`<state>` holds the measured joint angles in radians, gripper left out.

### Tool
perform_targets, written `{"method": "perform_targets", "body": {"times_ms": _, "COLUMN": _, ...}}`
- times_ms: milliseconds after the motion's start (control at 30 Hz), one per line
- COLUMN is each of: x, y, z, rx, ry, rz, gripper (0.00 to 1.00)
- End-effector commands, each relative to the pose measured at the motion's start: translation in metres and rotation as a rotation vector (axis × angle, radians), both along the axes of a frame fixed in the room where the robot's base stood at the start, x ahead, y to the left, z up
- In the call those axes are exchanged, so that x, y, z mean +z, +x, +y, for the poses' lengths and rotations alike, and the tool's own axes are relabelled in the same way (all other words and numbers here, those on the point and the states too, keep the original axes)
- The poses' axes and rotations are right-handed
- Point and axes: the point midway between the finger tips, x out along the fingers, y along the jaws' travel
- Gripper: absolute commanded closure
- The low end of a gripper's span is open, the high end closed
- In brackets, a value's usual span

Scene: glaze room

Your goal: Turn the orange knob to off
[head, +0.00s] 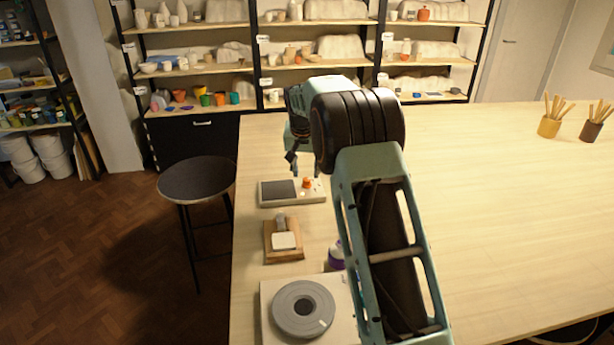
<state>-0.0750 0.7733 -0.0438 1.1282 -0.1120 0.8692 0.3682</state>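The orange knob (307,182) sits on the right part of a low, pale control box (283,201) with a dark panel on its left. The box lies near the left edge of the wooden table. My gripper (292,160) hangs just above and behind the box, up and left of the knob in the picture, and looks apart from it. My arm hides part of the gripper, and the fingers are too small to show their opening. The knob's pointer direction is too small to read.
In front of the box are a wooden stand with a white pad (284,241), a grey round wheel (303,309) and a partly hidden purple item (336,257). A stool (196,181) stands left of the table (480,210). Tool cups (549,126) stand at far right. The table's middle is clear.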

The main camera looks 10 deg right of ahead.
Motion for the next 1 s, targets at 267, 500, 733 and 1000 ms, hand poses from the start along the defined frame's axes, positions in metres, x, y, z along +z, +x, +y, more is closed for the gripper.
{"method": "perform_targets", "body": {"times_ms": 267, "x": -0.033, "y": 0.013, "z": -0.004, "rx": 0.000, "ry": -0.001, "rz": 0.000, "gripper": 0.64}}
{"method": "perform_targets", "body": {"times_ms": 500, "x": -0.037, "y": 0.015, "z": -0.005, "rx": 0.001, "ry": -0.002, "rz": -0.002, "gripper": 0.64}}
{"method": "perform_targets", "body": {"times_ms": 733, "x": -0.037, "y": 0.015, "z": -0.004, "rx": 0.001, "ry": -0.002, "rz": -0.001, "gripper": 0.76}}
{"method": "perform_targets", "body": {"times_ms": 1000, "x": -0.037, "y": 0.015, "z": -0.004, "rx": 0.001, "ry": -0.002, "rz": -0.001, "gripper": 1.00}}
